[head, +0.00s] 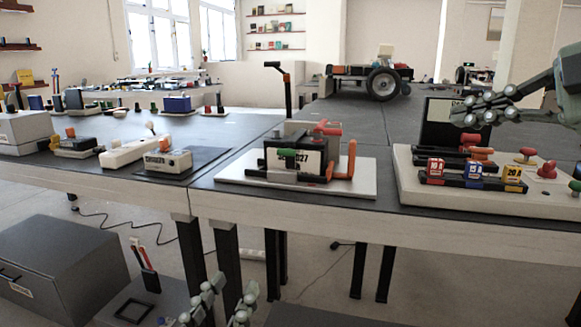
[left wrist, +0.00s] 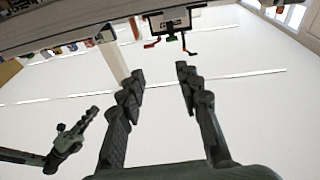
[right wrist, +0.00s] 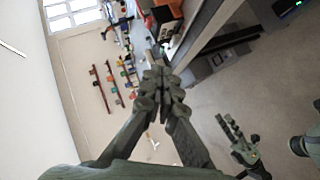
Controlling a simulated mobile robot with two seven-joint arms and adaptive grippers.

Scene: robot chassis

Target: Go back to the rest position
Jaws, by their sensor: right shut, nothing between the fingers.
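My left gripper (head: 225,300) is low at the bottom edge of the head view, below the table's front edge. In the left wrist view its fingers (left wrist: 160,74) stand wide apart with nothing between them. My right gripper (head: 482,110) is raised at the right of the head view, above the fuse board. In the right wrist view its fingertips (right wrist: 158,78) are together and hold nothing. My other arm's gripper also shows at the lower right of the right wrist view.
A white board (head: 230,183) carries a battery-like block with red clamps. A fuse board (head: 405,185) with coloured fuses and knobs lies under my right gripper. A multimeter-like box (head: 168,162) is left. A grey chest (head: 60,265) stands on the floor below.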

